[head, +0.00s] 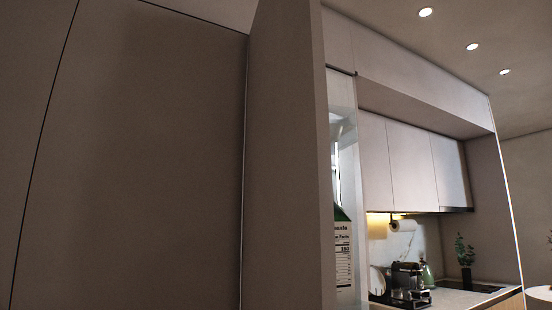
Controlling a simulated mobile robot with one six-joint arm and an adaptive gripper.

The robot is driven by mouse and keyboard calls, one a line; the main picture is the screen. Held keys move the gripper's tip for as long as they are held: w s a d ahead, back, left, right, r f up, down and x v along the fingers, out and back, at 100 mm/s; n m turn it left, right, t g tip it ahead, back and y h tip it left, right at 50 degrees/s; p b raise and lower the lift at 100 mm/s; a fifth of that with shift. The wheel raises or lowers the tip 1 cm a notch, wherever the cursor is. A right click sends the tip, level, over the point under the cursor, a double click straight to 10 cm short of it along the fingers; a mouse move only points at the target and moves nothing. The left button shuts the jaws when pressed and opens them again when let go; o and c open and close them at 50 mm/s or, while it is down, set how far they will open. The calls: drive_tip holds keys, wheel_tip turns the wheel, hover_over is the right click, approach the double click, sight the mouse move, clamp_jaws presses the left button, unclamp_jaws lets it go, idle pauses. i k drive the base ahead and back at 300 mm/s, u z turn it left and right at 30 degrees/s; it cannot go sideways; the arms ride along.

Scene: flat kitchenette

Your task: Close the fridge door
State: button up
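The fridge door (285,170) appears as a tall grey-brown panel standing open, swung out from the cabinet wall. Its outer face and free vertical edge show, and its top and bottom run out of the picture. Past its edge, a narrow strip of the pale fridge interior (343,115) shows. A carton with a green top and a printed label (342,255) is in that strip, partly hidden by the door. Most of the interior is hidden. My gripper is not in view.
A flat grey cabinet front (140,150) fills the left. To the right are pale upper cabinets (410,160), a worktop with a coffee machine (405,280) and green kettle (427,275), and a plant (464,252). A round table (539,293) shows at far right. The floor is out of view.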

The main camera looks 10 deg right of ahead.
sight(289, 258)
drive_tip(key=u, duration=0.1)
drive_tip(key=i, duration=0.95)
drive_tip(key=k, duration=0.55)
drive_tip(key=z, duration=0.5)
